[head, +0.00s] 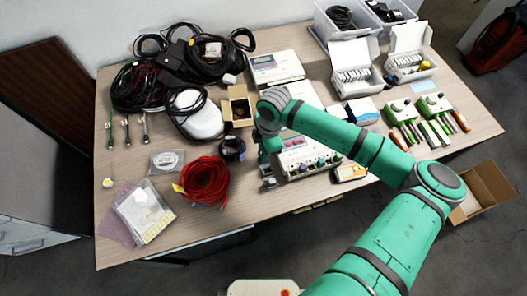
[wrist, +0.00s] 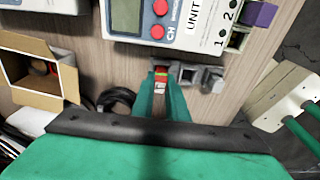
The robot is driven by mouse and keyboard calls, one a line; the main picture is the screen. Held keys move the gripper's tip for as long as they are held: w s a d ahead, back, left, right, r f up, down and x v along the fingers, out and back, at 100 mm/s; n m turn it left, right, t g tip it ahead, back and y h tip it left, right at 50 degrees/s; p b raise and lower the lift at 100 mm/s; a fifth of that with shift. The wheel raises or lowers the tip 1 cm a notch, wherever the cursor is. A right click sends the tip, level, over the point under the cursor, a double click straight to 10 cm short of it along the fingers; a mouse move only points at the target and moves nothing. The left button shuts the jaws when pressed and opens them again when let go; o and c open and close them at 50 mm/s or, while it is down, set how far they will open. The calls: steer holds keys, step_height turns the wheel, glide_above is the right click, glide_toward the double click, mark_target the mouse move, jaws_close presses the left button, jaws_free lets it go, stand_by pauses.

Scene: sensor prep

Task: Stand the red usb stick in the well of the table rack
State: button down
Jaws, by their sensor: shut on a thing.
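The red usb stick (wrist: 160,86) is pinched between the two green fingers of my gripper (wrist: 160,92) in the wrist view. Only a small red part with a pale patch shows between the fingers. The grey table rack (wrist: 189,76) stands just right of the fingertips, beside the instrument's edge, with a dark well opening visible. The stick appears beside the rack, not in the well; its height over the table is hard to tell. In the head view the rack (head: 268,182) shows small, and my arm largely hides the gripper and the stick.
A white instrument (head: 305,158) with coloured terminals stands close to the rack. An open cardboard box (head: 237,108), a dark cable coil (head: 232,148) and a red cable coil (head: 204,181) lie to the left. Bare tabletop (head: 235,215) shows near the front edge.

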steer(key=shift+f, duration=0.1)
steer(key=c, duration=1.5)
jaws_free()
steer(key=shift+r, duration=3.5)
